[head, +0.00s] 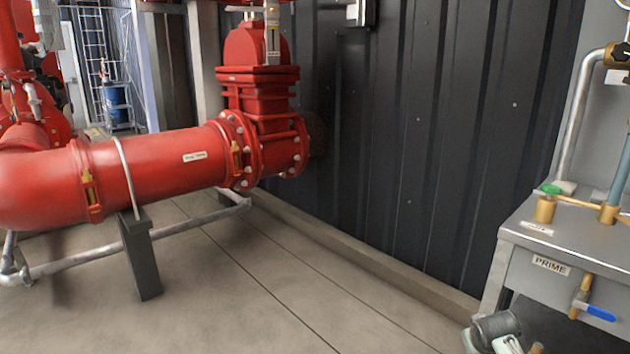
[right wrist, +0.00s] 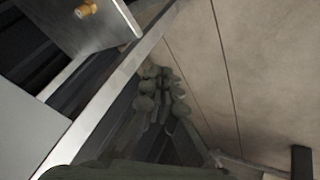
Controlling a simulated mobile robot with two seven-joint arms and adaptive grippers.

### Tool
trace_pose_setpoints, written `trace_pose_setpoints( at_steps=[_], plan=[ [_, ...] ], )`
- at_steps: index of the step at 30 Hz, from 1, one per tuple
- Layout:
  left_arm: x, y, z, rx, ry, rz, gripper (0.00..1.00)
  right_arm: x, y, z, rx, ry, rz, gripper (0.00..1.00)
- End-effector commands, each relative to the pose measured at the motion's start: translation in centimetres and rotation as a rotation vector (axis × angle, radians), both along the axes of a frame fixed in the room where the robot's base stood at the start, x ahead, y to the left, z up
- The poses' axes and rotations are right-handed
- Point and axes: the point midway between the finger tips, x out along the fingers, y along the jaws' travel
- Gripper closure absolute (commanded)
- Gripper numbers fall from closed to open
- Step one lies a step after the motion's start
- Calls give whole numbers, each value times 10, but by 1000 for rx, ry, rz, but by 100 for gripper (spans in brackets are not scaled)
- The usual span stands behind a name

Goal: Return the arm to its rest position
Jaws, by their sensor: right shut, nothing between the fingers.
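My right gripper (right wrist: 158,78) shows dark in the middle of the right wrist view. Its fingers are together with nothing between them, and it points toward the floor and the base of the dark wall. It touches nothing that I can see. In the head view, a grey and white piece, probably part of my right arm, shows at the bottom right below the metal prime box (head: 560,240). My left gripper and left arm are not in view.
A large red pipe (head: 160,165) with a flanged valve (head: 262,100) runs along the left, on a dark support post (head: 140,255). A blue-handled valve (head: 598,312) sticks out from the prime box. The concrete floor (head: 270,290) between them is clear.

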Motion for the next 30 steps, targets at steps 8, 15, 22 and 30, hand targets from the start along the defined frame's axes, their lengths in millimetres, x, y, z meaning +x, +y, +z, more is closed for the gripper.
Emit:
trace_pose_setpoints(
  at_steps=[8,15,22,30],
  plan=[
    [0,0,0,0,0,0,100,-157,60,-96,82,150,54,100],
    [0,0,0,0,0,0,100,-284,96,-124,150,257,62,100],
    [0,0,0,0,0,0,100,-321,104,-125,170,286,59,81],
    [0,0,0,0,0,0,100,-321,104,-125,170,286,59,64]
  ],
)
